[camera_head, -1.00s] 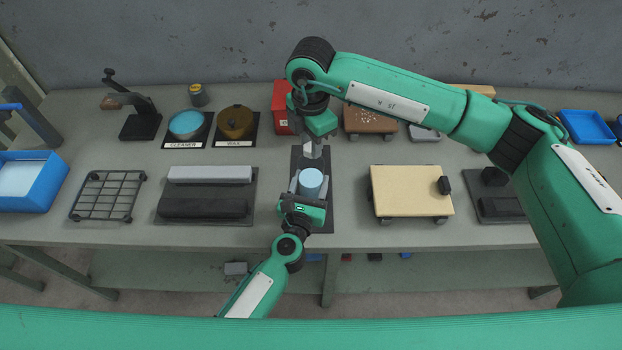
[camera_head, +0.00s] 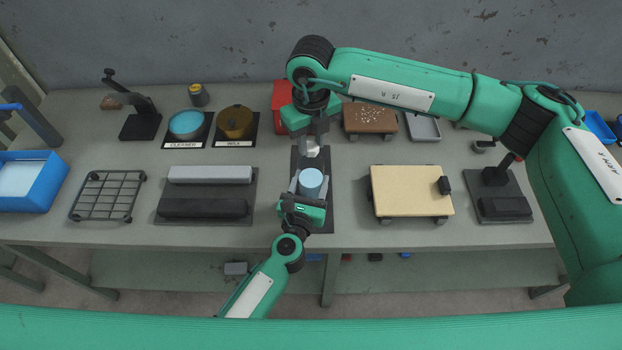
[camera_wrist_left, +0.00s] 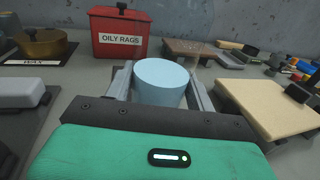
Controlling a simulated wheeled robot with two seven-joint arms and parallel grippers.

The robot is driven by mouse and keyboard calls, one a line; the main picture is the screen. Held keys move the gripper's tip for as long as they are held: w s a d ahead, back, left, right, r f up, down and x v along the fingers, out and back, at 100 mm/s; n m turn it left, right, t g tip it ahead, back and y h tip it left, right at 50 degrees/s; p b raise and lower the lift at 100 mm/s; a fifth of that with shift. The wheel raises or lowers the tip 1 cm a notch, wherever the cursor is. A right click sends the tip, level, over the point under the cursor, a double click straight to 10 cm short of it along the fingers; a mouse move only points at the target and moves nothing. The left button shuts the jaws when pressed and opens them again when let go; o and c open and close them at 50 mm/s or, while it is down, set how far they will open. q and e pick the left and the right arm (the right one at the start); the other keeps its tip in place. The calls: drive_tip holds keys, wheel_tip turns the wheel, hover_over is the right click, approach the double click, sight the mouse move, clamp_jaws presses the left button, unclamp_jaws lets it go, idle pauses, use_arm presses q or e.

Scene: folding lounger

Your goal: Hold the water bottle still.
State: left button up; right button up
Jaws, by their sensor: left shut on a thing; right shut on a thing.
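The water bottle (camera_head: 311,182) is a light blue cylinder standing upright on a dark mat (camera_head: 320,222) at the middle of the bench. It also shows in the left wrist view (camera_wrist_left: 162,82). My left gripper (camera_head: 311,188) is shut on the bottle, with one finger on each side. My right gripper (camera_head: 312,143) points down just behind the bottle, shut on a small light grey thing (camera_head: 311,151). That thing is partly hidden, and I cannot tell what it is or whether it touches the bottle.
A red oily rags box (camera_wrist_left: 120,36) stands behind the bottle. A beige board (camera_head: 410,190) lies to the right. Grey and black bars (camera_head: 208,174) and a wire rack (camera_head: 106,195) lie to the left. Cleaner (camera_head: 186,123) and wax (camera_head: 235,122) tins stand at the back left.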

sight(311, 146)
drive_tip(key=shift+r, duration=2)
use_arm(q)
drive_tip(key=o, duration=1.2)
drive_tip(key=shift+s, duration=0.15)
drive_tip(key=shift+s+a+f, duration=0.15)
drive_tip(key=shift+s+a, duration=0.05)
drive_tip(key=shift+s, duration=0.4)
use_arm(e)
drive_tip(key=shift+f, duration=0.2)
use_arm(q)
drive_tip(key=shift+b+v, duration=1)
drive_tip(key=shift+v, duration=2.6)
use_arm(e)
drive_tip(key=shift+f, duration=0.8)
use_arm(q)
drive_tip(key=shift+s, duration=0.1)
